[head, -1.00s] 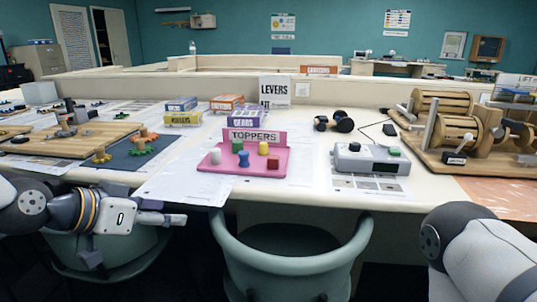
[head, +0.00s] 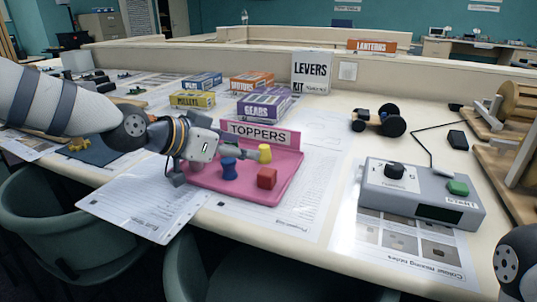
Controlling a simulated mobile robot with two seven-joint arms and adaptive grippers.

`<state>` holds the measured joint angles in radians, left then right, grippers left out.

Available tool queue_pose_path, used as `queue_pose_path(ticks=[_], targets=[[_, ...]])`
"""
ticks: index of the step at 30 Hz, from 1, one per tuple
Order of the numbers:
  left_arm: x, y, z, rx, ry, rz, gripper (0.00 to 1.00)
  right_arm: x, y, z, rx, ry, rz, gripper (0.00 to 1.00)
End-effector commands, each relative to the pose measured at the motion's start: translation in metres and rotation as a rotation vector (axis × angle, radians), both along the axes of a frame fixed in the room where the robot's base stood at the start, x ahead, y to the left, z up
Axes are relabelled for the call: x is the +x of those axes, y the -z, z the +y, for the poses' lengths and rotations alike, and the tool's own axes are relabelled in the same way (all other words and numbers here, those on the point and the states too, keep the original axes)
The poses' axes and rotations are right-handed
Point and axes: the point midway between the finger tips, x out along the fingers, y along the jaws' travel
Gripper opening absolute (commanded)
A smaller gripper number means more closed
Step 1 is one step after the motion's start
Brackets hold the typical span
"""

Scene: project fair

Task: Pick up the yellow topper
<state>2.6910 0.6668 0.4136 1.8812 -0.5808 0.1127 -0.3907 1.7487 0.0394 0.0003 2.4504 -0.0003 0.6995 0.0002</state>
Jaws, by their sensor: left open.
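The yellow topper (head: 265,153) stands upright on the pink tray (head: 285,190), below the TOPPERS sign. My left gripper (head: 242,170) is over the left part of the tray, open, its upper finger reaching right to beside the yellow topper. I cannot tell whether that finger touches it. The blue topper (head: 229,168) shows between the fingers in the picture, and the red topper (head: 267,178) stands to the right, in front of the yellow one. The white and green toppers are hidden by my gripper. My right gripper is out of view.
The TOPPERS sign (head: 260,134) rises at the tray's back edge. Behind it stand the GEARS box (head: 265,107) and other labelled boxes. A grey control box (head: 420,192) sits to the right. A sheet of paper (head: 150,200) overhangs the front edge. Chairs stand below.

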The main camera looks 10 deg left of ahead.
Motion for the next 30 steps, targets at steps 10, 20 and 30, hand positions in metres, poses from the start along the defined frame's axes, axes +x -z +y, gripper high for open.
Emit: queue_pose_path(ticks=[10, 20, 30], targets=[[0.042, 0.025, -0.031, 0.001, 0.001, 0.002, 0.51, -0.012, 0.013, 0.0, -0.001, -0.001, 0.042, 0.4], [0.048, 0.023, -0.035, -0.002, 0.0, -0.005, 0.44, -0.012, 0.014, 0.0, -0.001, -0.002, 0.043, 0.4], [0.047, 0.024, -0.035, -0.001, 0.0, -0.004, 0.07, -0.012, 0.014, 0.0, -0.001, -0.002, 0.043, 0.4]])
